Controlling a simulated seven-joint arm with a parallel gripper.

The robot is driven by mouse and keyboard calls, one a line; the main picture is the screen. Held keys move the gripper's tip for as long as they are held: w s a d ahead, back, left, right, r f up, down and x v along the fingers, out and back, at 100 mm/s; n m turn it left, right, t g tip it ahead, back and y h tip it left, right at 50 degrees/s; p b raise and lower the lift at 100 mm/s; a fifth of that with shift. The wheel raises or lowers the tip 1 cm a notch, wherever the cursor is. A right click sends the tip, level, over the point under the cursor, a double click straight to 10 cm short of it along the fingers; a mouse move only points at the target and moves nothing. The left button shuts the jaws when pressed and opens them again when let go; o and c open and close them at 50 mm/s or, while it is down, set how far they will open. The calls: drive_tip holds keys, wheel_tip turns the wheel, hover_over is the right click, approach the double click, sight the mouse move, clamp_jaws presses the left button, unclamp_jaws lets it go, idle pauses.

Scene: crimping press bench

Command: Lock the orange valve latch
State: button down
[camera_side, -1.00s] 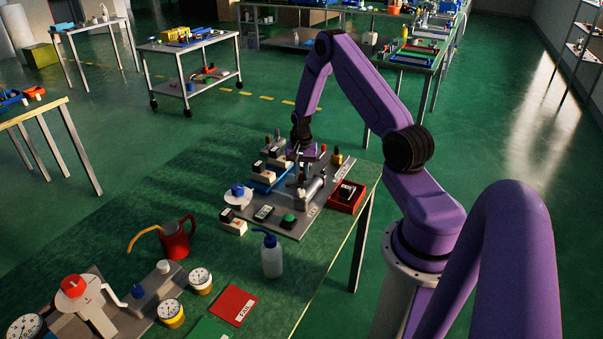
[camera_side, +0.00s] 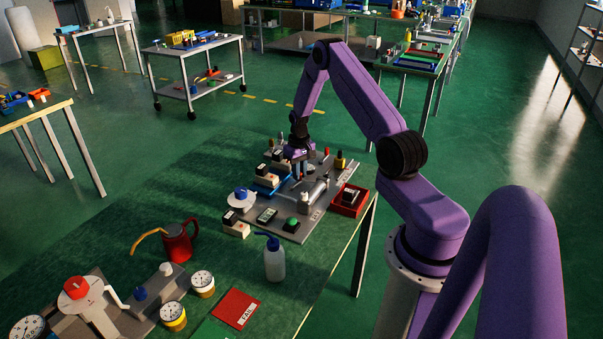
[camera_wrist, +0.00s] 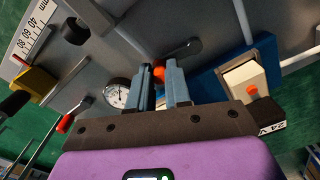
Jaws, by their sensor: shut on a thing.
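The orange latch part (camera_wrist: 158,74) shows in the wrist view as a small orange piece between my two blue-grey fingers. My gripper (camera_wrist: 158,68) is shut on it; the fingers hide most of it. A dark grey lever end (camera_wrist: 187,47) lies just beyond the fingertips. In the side view my gripper (camera_side: 299,172) points down over the middle of the grey press plate (camera_side: 268,226). The orange latch cannot be made out there behind the gripper and fixtures.
A blue plate (camera_wrist: 211,66) and a white block (camera_wrist: 246,78) stand right of the fingers in the wrist view. A gauge (camera_wrist: 117,93) and a red-tipped lever (camera_wrist: 66,123) are at left. In the side view a red bin (camera_side: 350,202) and a wash bottle (camera_side: 274,262) stand nearby.

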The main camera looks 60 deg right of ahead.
drive_tip(key=shift+w+n, duration=0.3)
drive_tip(key=shift+n, duration=0.5)
drive_tip(key=shift+w, duration=0.1)
drive_tip(key=c, duration=1.1)
unclamp_jaws()
drive_tip(key=shift+o, duration=0.2)
wheel_tip(320, 180, up, 18)
drive_tip(key=shift+f, duration=0.25)
